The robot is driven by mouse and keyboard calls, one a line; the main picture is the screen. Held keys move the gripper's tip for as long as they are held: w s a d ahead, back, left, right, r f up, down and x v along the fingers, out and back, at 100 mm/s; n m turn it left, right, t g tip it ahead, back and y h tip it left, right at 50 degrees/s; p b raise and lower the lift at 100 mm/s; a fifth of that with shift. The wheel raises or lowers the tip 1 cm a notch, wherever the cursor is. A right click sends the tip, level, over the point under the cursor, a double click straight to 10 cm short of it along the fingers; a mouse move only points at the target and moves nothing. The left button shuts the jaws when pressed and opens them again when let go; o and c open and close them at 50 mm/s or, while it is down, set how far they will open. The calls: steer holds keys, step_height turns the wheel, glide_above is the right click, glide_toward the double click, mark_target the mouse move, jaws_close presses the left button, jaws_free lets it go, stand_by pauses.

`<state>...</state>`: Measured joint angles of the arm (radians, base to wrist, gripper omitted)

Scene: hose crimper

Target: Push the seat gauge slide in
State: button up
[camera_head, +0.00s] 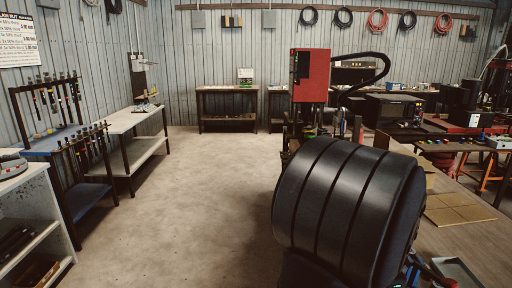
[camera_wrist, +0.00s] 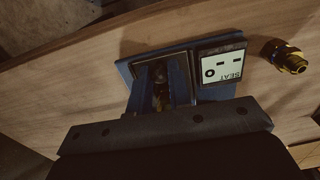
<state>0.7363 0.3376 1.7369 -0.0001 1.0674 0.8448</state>
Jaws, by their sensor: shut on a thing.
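In the wrist view, the blue seat gauge (camera_wrist: 125,72) lies on the wooden bench, with a panel (camera_wrist: 222,65) marked SEAT at its right that reads 0 and dashes. My gripper (camera_wrist: 160,90) reaches over the gauge from the bottom of the picture. Its two fingers stand on either side of a small dark, brassy part in the gauge's recess, seemingly the slide, and are shut on it. The shade hides the exact contact and how far in the slide sits. In the head view, I cannot make out the gripper or the gauge.
The bench (camera_wrist: 95,55) is bare left of the gauge. In the head view, a red machine box (camera_head: 310,75) stands behind the bench, and cardboard (camera_head: 455,210) lies on the right.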

steer(key=shift+d, duration=3.4)
steer(key=o, duration=1.6)
steer(key=shift+c, duration=0.2)
steer(key=shift+r, duration=4.5)
steer(key=shift+f, duration=0.1)
step_height(320, 180, down, 7)
steer(key=shift+f, duration=0.15)
